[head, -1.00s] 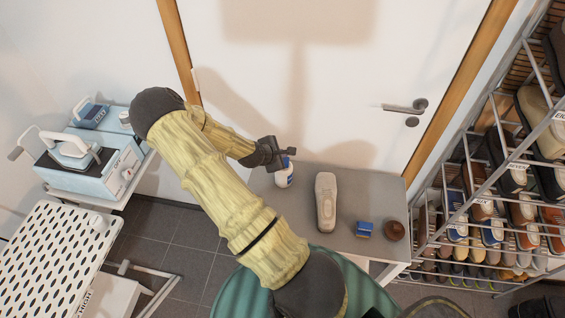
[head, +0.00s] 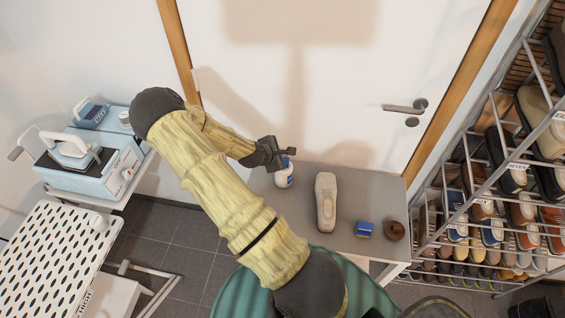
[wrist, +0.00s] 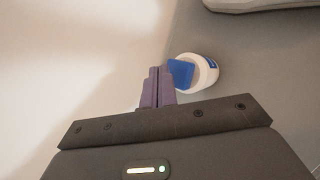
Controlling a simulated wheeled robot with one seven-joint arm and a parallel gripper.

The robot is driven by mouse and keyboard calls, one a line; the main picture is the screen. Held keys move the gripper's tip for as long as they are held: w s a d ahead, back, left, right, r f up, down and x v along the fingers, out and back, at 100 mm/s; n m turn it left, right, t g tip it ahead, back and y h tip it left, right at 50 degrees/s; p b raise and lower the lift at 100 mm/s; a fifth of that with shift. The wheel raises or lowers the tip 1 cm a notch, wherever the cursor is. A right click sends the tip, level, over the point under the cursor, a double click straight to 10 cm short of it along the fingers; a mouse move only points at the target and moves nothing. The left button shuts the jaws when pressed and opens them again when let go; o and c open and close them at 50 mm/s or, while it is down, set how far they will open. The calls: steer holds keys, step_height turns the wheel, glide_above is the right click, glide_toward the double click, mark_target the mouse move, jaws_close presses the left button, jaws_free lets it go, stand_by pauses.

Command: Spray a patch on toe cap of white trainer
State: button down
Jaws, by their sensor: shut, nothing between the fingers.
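The white trainer (head: 326,201) lies on the grey table (head: 350,180), lengthwise to my view. Its edge also shows at the top right of the wrist view (wrist: 262,4). A white spray bottle with a blue label (head: 284,177) stands at the left end of the table. In the wrist view the bottle (wrist: 208,72) is seen from above, with its blue top beside the fingers. My gripper (head: 290,152) is above and beside the bottle. Its purple fingers (wrist: 158,80) are shut together with nothing between them. Whether they touch the bottle's top I cannot tell.
A blue block-like item (head: 364,229) and a round brown brush (head: 394,230) lie right of the trainer. A shoe rack (head: 480,190) stands at the right. A perforated white board (head: 60,255) and blue-white machines (head: 95,170) are at the left. The door (head: 300,70) is behind the table.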

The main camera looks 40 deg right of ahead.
steer(key=shift+f, duration=0.15)
steer(key=shift+f, duration=0.3)
steer(key=shift+f+b, duration=0.5)
stand_by(0.8)
steer(key=shift+r+p, duration=0.9)
steer(key=shift+r, duration=0.15)
step_height(320, 180, up, 6)
steer(key=p, duration=0.4)
steer(key=shift+p, duration=0.4)
stand_by(2.1)
